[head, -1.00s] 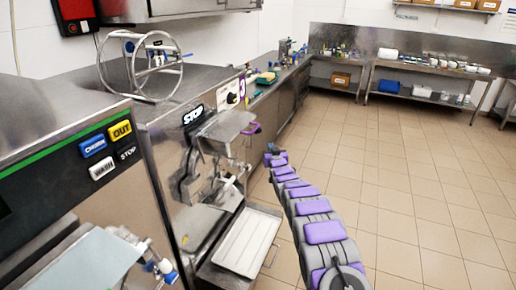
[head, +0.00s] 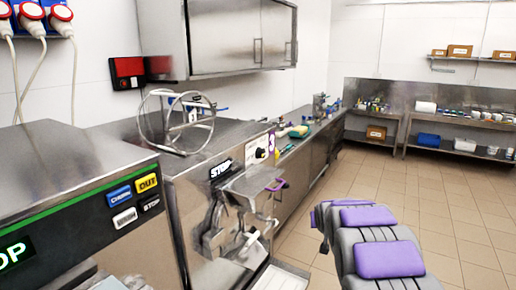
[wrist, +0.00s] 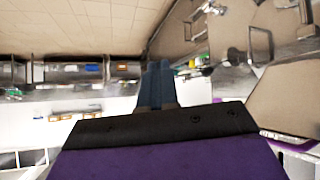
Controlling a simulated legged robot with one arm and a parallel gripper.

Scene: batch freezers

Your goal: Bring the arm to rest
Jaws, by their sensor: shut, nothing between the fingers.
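My arm shows in the head view at the lower right, its grey and purple links close to the camera and running out of the bottom edge. My gripper cannot be made out in the head view. In the wrist view my gripper (wrist: 160,82) has its two blue-grey fingers together, shut and empty, pointing out over the floor. The wrist view appears upside down, with the tiled floor at the top. Nothing touches the fingers there.
A steel batch freezer (head: 225,205) with a wire guard ring (head: 187,122) stands left of my arm. Another machine (head: 75,190) with labelled buttons is at the near left. A counter (head: 300,150) runs along the left wall. The tiled floor (head: 460,215) on the right is clear.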

